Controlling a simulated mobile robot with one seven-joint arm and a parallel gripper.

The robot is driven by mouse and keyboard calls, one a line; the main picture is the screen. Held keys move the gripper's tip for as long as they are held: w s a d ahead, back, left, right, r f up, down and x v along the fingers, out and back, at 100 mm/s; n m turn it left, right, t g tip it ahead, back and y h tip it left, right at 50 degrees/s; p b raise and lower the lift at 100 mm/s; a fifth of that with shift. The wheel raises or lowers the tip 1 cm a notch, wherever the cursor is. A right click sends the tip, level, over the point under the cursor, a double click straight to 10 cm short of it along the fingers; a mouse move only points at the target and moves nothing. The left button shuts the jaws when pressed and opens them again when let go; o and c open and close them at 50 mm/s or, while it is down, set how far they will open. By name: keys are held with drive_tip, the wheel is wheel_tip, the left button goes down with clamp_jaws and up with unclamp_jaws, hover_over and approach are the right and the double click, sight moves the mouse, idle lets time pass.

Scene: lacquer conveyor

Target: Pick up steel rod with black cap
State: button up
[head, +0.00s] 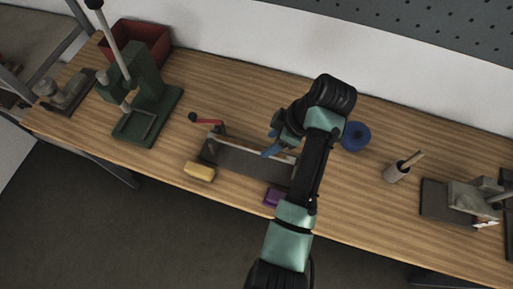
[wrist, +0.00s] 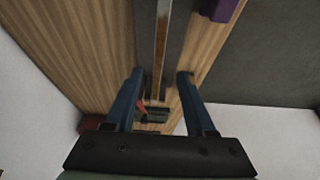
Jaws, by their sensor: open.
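In the head view a long pale steel rod (head: 113,35) with a black end slants up from the green press at the left. I cannot tell whether this is the task's rod; no loose rod with a black cap is clear in either view. My gripper (head: 270,143), with blue fingers, is far to the right of it, over the grey metal fixture (head: 225,155) with a pale strip along it. In the wrist view my gripper (wrist: 161,76) is open, and the strip (wrist: 161,45) runs between its fingers. My arm hides part of the fixture.
The green press (head: 148,90) and a red bin (head: 150,38) stand at the left. A yellow block (head: 200,171) and a purple block (head: 273,197) lie near the front edge. A blue round item (head: 356,136), a cup (head: 396,172) and a vise (head: 470,195) are to the right.

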sight(261, 149)
drive_tip(key=shift+p+x, duration=0.8)
drive_tip(key=shift+x, duration=2)
drive_tip(key=shift+d, duration=0.2)
clamp_jaws()
drive_tip(key=shift+w, duration=0.1)
